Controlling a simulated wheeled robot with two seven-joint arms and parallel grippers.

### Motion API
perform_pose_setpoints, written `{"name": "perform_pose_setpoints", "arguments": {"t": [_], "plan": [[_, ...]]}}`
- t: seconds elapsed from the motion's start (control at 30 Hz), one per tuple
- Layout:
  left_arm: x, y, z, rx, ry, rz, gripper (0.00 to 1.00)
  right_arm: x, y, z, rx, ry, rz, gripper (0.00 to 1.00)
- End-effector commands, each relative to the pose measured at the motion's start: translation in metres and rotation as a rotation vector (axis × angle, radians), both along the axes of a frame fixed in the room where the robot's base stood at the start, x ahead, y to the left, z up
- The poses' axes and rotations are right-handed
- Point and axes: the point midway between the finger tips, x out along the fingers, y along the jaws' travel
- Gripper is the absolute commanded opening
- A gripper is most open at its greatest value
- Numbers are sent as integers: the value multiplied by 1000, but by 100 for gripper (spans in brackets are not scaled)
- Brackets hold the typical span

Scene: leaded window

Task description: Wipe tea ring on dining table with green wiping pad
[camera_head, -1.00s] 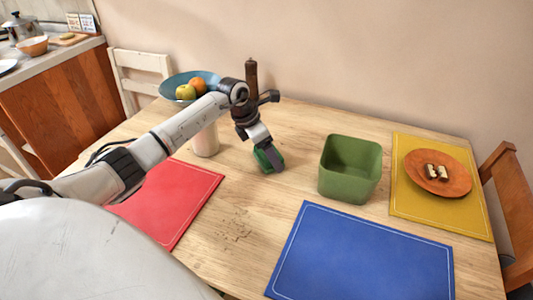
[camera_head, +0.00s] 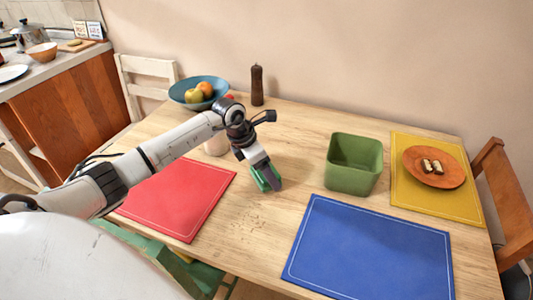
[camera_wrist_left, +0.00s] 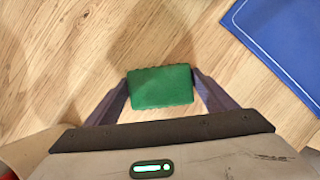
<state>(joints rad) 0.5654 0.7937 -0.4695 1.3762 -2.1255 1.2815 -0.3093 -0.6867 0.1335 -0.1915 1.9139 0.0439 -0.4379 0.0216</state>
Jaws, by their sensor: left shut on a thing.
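My left gripper (camera_head: 268,180) is shut on the green wiping pad (camera_head: 259,176) over the middle of the dining table (camera_head: 262,238). In the left wrist view the pad (camera_wrist_left: 160,87) sits between the two fingers (camera_wrist_left: 161,93), with bare wood around it. I cannot tell whether the pad touches the table. A faint brownish mark (camera_head: 249,220) shows on the wood in front of the pad, between the red and blue mats. It is too blurred to make out a ring. My right gripper is not in view.
A green square bin (camera_head: 354,180) stands right of the pad. A red mat (camera_head: 180,200), a blue mat (camera_head: 370,250) and a yellow mat (camera_head: 455,200) with an orange plate (camera_head: 434,178) lie around.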

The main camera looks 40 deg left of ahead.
Motion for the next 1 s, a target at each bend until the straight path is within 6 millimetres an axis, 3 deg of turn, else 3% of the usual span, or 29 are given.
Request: {"name": "perform_pose_setpoints", "arguments": {"t": [0.7,1.0], "plan": [[-4,3,71,2,0,6,57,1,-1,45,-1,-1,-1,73],[-5,3,82,1,1,8,57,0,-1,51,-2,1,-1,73]]}}
